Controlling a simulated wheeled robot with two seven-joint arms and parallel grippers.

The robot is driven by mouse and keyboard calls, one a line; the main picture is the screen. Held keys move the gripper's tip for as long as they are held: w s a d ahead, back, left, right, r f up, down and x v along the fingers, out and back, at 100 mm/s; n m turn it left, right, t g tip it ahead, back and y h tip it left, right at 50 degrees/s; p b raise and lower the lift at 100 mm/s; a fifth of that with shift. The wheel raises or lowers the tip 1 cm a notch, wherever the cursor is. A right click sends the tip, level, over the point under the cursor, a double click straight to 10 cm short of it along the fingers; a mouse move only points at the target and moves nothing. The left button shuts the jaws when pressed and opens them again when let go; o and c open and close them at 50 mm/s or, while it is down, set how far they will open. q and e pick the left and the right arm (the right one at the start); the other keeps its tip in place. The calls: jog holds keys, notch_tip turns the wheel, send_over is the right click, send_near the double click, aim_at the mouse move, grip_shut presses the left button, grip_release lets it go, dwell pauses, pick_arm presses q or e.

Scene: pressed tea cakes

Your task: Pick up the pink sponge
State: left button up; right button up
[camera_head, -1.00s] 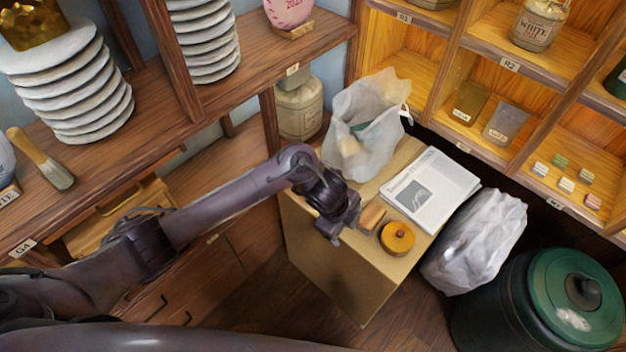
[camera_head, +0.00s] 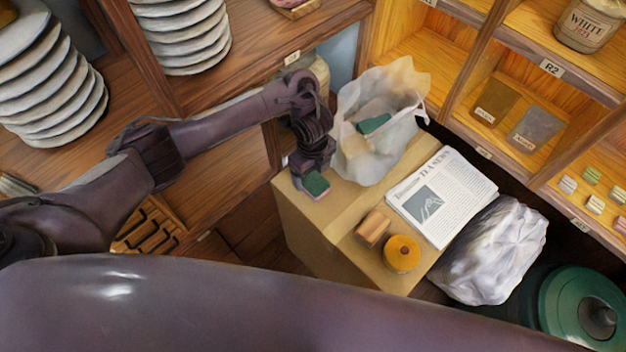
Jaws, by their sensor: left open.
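A small block with a green top and a dull pinkish side (camera_head: 316,185), which looks like the pink sponge, is at the left corner of the cardboard-coloured box top (camera_head: 345,205). My left gripper (camera_head: 310,172) is open and points down right at this block, partly covering its back. I cannot tell whether the fingers touch it or stand around it. My right gripper is not in view.
A translucent bag (camera_head: 365,158) with a green item (camera_head: 374,124) inside stands just right of my gripper. A tan block (camera_head: 373,227), a yellow round item (camera_head: 402,252) and a newspaper (camera_head: 440,195) lie on the box. A filled whitish bag (camera_head: 490,252) and green bin (camera_head: 580,305) stand right.

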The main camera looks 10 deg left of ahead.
aim_at(312, 180)
pick_arm(q)
notch_tip(312, 180, down, 3)
jog(key=shift+s+r, duration=0.1)
jog(key=shift+r, duration=0.1)
notch_tip(312, 180, down, 2)
jog(key=shift+f, duration=0.15)
jog(key=c, duration=1)
jog(key=shift+c, duration=0.2)
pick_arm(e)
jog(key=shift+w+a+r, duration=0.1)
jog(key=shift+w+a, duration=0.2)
